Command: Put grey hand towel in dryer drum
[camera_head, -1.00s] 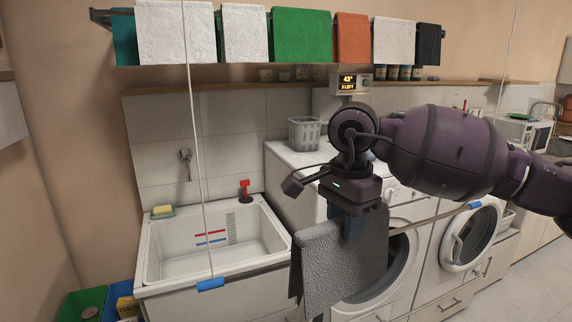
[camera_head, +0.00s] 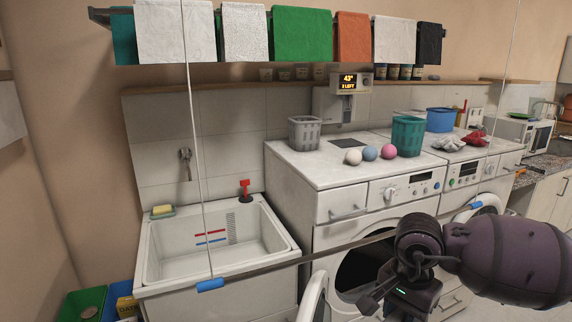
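My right gripper's body (camera_head: 408,296) is low at the bottom edge, in front of the nearer white machine (camera_head: 345,200). The grey hand towel is not visible now. The nearer machine's dark round drum opening (camera_head: 362,265) is behind and left of the gripper, partly covered by my arm. A white door edge (camera_head: 312,300) stands open at its left. My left gripper is not in view.
A bar with blue ends (camera_head: 210,284) crosses in front of the sink (camera_head: 165,250) and machines. A grey basket (camera_head: 304,133), several coloured balls (camera_head: 388,151) and a teal basket (camera_head: 408,135) stand on top. Towels hang from the upper rail (camera_head: 103,17).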

